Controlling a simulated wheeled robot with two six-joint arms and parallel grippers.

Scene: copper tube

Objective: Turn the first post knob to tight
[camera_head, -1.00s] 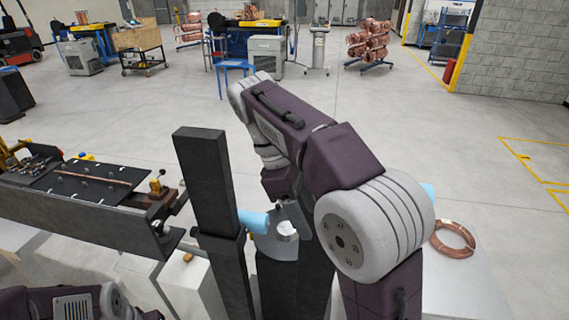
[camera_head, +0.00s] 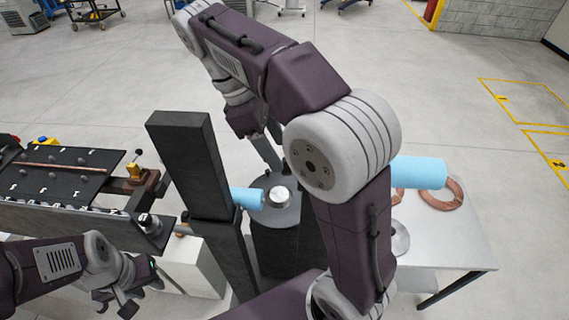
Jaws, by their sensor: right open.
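A round silver knob (camera_head: 280,196) sits on a grey round plate by the dark column. I cannot tell which one is the first post knob. My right gripper (camera_head: 268,148) points down beyond the silver knob on the plate, open and partly hidden by my own arm; no contact with a knob shows. My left gripper (camera_head: 122,300) hangs low at the left, in front of the fixture, apart from both knobs. Its jaw opening is unclear.
A copper tube (camera_head: 62,167) lies on the fixture's dark plate (camera_head: 32,188). A copper coil (camera_head: 442,194) lies on a white table (camera_head: 455,245) at right. Light blue cylinders (camera_head: 418,172) show beside my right arm.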

